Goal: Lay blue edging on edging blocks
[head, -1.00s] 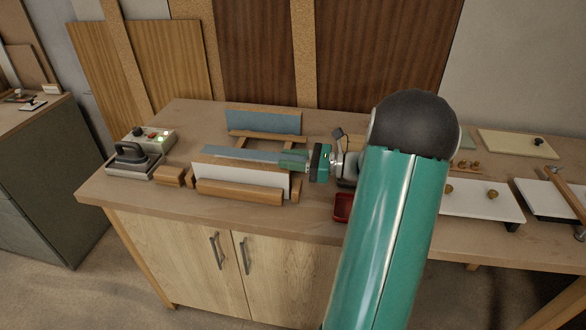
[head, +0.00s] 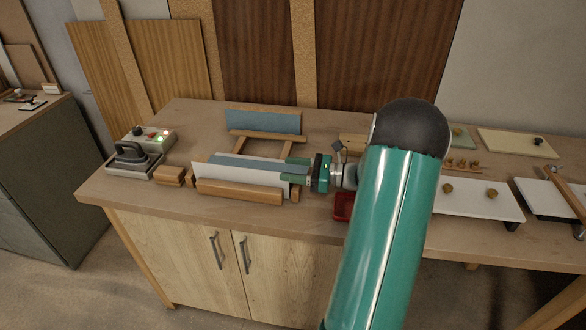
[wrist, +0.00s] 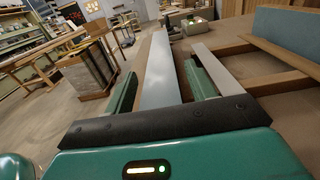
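The blue edging (head: 240,163) is a long grey-blue strip lying nearly level behind the upper edge of an upright white panel (head: 243,182). Small wooden blocks show at the two ends, left (head: 190,180) and right (head: 295,194); the contact beneath the strip is hidden. My gripper (head: 295,170) is at the strip's right end with its green fingers spread, one on each side. In the wrist view the strip (wrist: 162,70) runs away between the fingers, with a gap beside it, so the gripper looks open around it.
A wooden frame (head: 265,142) and leaning blue panel (head: 262,122) stand behind. An iron (head: 131,153), control box (head: 155,138) and loose block (head: 169,177) are left, a red tray (head: 343,207) right.

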